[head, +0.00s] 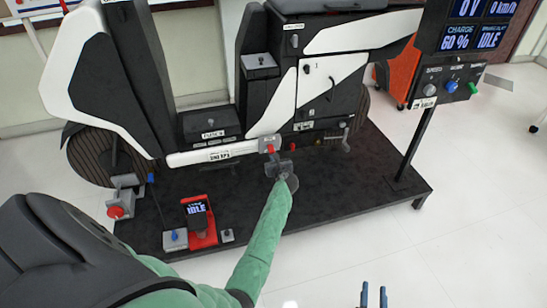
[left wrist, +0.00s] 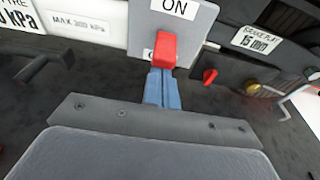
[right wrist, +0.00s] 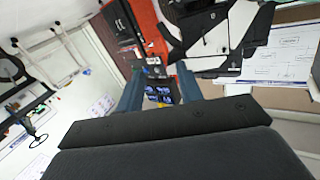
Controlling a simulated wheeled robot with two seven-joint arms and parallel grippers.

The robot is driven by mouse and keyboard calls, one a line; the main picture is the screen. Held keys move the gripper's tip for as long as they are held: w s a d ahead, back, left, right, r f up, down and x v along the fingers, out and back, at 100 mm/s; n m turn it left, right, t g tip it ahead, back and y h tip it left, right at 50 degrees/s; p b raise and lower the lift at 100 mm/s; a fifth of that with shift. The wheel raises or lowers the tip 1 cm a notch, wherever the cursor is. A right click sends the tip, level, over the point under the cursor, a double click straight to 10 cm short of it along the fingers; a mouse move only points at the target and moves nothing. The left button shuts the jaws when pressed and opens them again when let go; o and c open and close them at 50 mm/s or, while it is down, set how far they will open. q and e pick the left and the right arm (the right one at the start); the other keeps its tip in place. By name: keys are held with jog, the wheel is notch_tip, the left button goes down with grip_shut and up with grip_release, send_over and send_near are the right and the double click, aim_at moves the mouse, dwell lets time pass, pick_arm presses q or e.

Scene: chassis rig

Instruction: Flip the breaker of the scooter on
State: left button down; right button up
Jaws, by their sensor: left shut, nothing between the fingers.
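The scooter (head: 330,75) stands on a dark platform. Its breaker is a grey plate (head: 267,140) with a red lever (head: 270,149) at the scooter's lower side. In the left wrist view the plate (left wrist: 198,22) has an ON label at the top. The red lever (left wrist: 165,50) sits below ON and partly covers a lower label. My left gripper (head: 272,160) is shut and empty. Its blue fingertips (left wrist: 158,76) are right below the lever; I cannot tell whether they touch it. My right gripper (head: 374,294) is open and empty, away from the scooter.
Red and brass valves (left wrist: 210,76) and a bent metal handle lie right of the breaker. A display post (head: 415,145) with coloured knobs stands at the right. A red device (head: 199,222) reading IDLE is on the platform's front left. The platform's right front is clear.

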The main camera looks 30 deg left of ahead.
aim_at(272, 151)
jog(key=s+d+f+g+h+p, duration=0.1)
jog(key=s+f+g, duration=0.2)
jog(key=s+f, duration=0.35)
jog(key=s+f+g+p, duration=0.1)
jog(key=s+f+g, duration=0.2)
jog(key=f, duration=0.6)
jog(key=s+d+f+g+h+p, duration=0.1)
jog(key=s+f+g, duration=0.2)
jog(key=s+f, duration=0.35)
pick_arm(q)
jog(key=r+h+p, duration=0.1)
jog(key=p, duration=0.3)
jog(key=g+h+p, duration=0.1)
jog(key=p, duration=0.3)
jog(key=shift+s+d+r+g, duration=0.1)
jog(key=shift+d+r+g, duration=0.05)
jog(key=shift+r+g, duration=0.2)
pick_arm(e)
notch_tip(272, 151, up, 14)
jog(key=w+g, duration=0.1)
jog(key=w, duration=0.1)
jog(key=shift+w+a+f, duration=0.15)
jog(key=shift+w+a, duration=0.25)
pick_arm(q)
jog(key=shift+r, duration=0.1)
jog(key=shift+r+p, duration=0.7)
jog(key=shift+p, duration=0.15)
pick_arm(e)
jog(key=shift+r, duration=0.75)
